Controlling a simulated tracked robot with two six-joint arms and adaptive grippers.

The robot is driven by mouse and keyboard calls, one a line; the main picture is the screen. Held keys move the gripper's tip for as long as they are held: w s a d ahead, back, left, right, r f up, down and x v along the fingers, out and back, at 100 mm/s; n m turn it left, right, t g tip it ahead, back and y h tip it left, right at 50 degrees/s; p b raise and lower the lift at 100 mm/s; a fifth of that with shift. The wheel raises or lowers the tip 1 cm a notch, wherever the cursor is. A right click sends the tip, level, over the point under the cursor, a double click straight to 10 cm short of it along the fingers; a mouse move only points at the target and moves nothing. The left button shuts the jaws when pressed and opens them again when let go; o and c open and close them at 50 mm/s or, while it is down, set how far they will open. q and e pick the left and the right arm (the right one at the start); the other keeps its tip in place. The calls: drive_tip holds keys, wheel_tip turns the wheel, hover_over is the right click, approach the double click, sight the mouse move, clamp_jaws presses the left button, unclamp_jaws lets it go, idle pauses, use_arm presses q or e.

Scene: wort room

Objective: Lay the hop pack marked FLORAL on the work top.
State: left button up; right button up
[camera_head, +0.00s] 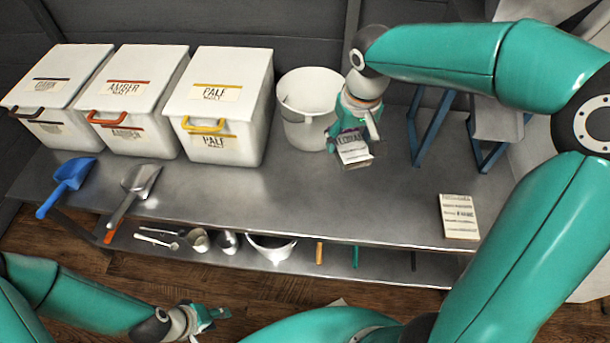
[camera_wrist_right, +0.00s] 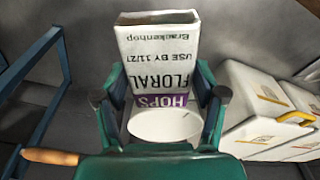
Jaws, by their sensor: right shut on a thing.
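The hop pack marked FLORAL (camera_wrist_right: 158,50) is a white pack with a purple HOPS band, and its lettering appears upside down in the right wrist view. In the head view the pack (camera_head: 355,154) is over the work top (camera_head: 285,202), right of the white bucket. I cannot tell whether its lower end touches the steel. My right gripper (camera_head: 348,132) is shut on it, with one finger on each side in the right wrist view (camera_wrist_right: 160,100). My left gripper (camera_head: 212,316) is low in front of the bench, away from the pack; its jaw opening is unclear.
A white bucket (camera_head: 308,103) stands beside the pack. White malt bins, including PALE (camera_head: 218,125), stand at the left. A blue scoop (camera_head: 68,183) and metal scoop (camera_head: 138,185) lie in front. A printed card (camera_head: 459,216) lies at the right. The middle front is clear.

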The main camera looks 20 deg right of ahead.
drive_tip(key=b, duration=0.4)
hover_over(338, 195)
drive_tip(key=f, duration=1.5)
drive_tip(key=shift+s+f, duration=0.25)
drive_tip(key=shift+f, duration=0.1)
drive_tip(key=shift+f+b, duration=0.45)
drive_tip(key=shift+f, duration=1.55)
drive_tip(key=shift+f, duration=0.1)
drive_tip(key=o, duration=1.2)
